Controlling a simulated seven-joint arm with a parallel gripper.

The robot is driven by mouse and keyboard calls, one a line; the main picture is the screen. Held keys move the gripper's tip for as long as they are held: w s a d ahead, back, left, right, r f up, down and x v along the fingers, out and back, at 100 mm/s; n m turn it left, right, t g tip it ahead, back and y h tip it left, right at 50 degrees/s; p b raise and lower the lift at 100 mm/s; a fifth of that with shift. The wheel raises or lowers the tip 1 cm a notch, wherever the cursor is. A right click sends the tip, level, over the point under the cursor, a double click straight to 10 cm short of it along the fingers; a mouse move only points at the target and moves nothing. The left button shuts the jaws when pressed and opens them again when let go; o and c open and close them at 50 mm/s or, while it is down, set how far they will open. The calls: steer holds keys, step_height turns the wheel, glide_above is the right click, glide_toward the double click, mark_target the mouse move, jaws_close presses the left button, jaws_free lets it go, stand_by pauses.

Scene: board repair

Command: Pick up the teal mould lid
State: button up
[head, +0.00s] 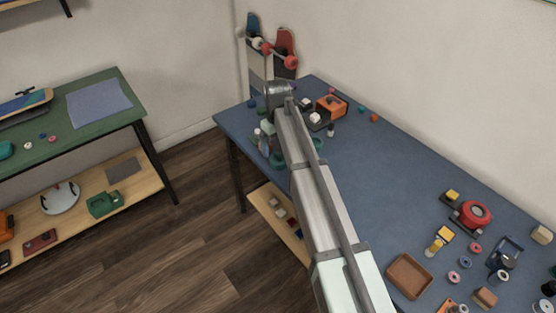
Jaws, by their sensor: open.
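My arm reaches from the bottom of the head view to the far left end of the blue workbench. My gripper (265,146) hangs from its end, small, pointing down, and is open. Teal-green pieces (277,160) lie on the bench close to the gripper, partly hidden by my arm. Another teal-green bit (319,144) shows just right of the arm. I cannot tell which of these is the teal mould lid, or whether the gripper touches any. A separate teal object (6,150) sits on the green bench at the far left.
The blue workbench (385,150) is clear in its middle. An orange box (331,106) stands right of my arm's end, skateboards (286,50) behind. A brown tray (410,276), a red round device (474,214) and small parts crowd the right end. A green bench (60,143) stands left.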

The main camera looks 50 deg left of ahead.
mark_target(278, 154)
steer(key=shift+w+d+f, duration=0.1)
steer(key=shift+f, duration=2.6)
steer(key=shift+c, duration=0.2)
steer(key=c, duration=1.1)
